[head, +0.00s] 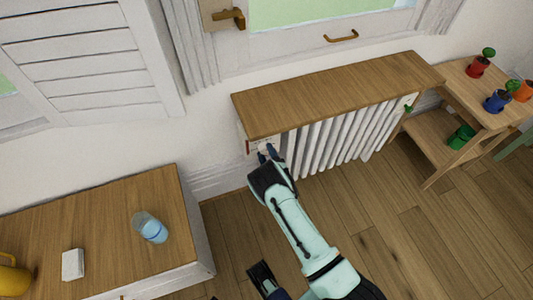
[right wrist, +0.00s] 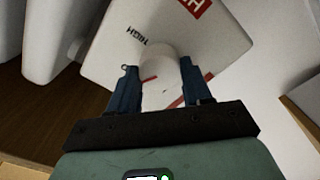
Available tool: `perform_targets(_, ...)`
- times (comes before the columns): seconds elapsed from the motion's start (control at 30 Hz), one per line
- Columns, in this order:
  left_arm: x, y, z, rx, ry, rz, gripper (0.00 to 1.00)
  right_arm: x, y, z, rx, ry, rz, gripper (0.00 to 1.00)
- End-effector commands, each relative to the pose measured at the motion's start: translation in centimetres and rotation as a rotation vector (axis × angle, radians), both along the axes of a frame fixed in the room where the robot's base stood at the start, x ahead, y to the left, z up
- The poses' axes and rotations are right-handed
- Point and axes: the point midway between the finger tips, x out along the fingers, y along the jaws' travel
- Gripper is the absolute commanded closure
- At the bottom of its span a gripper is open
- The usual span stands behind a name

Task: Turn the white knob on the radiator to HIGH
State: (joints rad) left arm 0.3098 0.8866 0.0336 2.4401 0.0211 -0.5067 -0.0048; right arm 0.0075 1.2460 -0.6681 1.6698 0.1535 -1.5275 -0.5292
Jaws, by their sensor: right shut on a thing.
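The white radiator (head: 335,135) stands against the wall under a wooden shelf. A white plate (head: 248,146) is at its left end. My right gripper (head: 267,153) reaches this plate. In the right wrist view the round white knob (right wrist: 160,68) sits between the two dark fingers of the right gripper (right wrist: 160,82), which is shut on it. The knob carries a small red mark. The white plate (right wrist: 112,50) behind it has black lettering above the knob that seems to read HIGH, and a red label cut off at the top. My left gripper (head: 262,273) is low, its jaw state unclear.
A wooden cabinet (head: 100,225) at left bears a bottle (head: 150,227), a white block (head: 73,264) and a yellow jug (head: 13,277). A small wooden table (head: 470,95) with potted plants stands at right. The floor between is clear.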

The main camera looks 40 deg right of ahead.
Motion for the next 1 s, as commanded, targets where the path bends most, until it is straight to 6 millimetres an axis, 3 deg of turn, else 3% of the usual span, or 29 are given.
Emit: perform_targets(1.0,1.7,0.8,-1.4,0.022,-0.045,0.019,0.57,0.0,0.0,0.0,0.921,-0.291,0.004,0.82)
